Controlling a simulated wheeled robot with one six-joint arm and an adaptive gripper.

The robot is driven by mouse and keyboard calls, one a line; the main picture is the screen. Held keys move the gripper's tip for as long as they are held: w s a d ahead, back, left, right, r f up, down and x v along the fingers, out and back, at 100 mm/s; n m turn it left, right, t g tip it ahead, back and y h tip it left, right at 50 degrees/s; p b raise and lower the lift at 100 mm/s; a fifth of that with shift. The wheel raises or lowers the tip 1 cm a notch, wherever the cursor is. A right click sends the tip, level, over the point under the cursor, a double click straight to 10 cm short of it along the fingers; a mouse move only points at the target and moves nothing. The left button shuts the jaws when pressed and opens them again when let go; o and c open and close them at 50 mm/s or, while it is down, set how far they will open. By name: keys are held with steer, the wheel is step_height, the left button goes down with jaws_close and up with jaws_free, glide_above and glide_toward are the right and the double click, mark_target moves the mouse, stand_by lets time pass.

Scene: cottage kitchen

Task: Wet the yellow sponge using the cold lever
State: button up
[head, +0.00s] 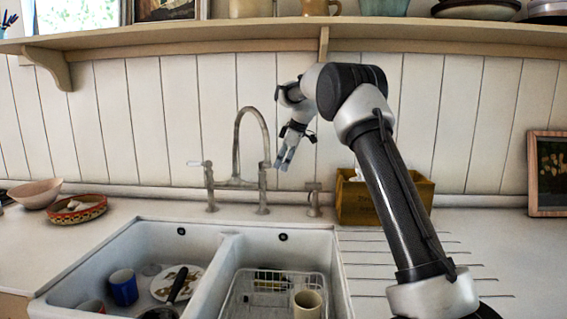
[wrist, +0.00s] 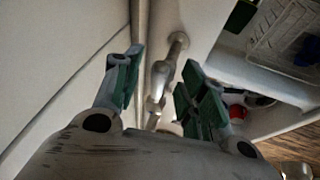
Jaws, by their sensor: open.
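The tap (head: 240,145) is a tall metal gooseneck behind the double sink, with two side pillars. Its left pillar carries a pale lever (head: 195,163). The right pillar (head: 263,190) stands just left of my gripper (head: 284,160), and its lever is hard to make out there. My gripper points down, open and empty, above the back of the counter. In the wrist view, metal tap parts (wrist: 160,75) show beyond and between the open fingers (wrist: 163,62). I cannot make out the yellow sponge clearly; a small yellowish patch shows in the rack. No hot or cold mark is legible.
The left basin holds a blue mug (head: 124,287), a plate (head: 165,283) and a dark pan. The right basin holds a wire rack (head: 240,290) and a cream mug (head: 307,303). A short fitting (head: 314,198) and a wooden box (head: 358,207) stand right of the tap. A shelf (head: 270,35) runs above.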

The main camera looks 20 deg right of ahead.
steer(key=shift+f, duration=0.15)
jaws_close()
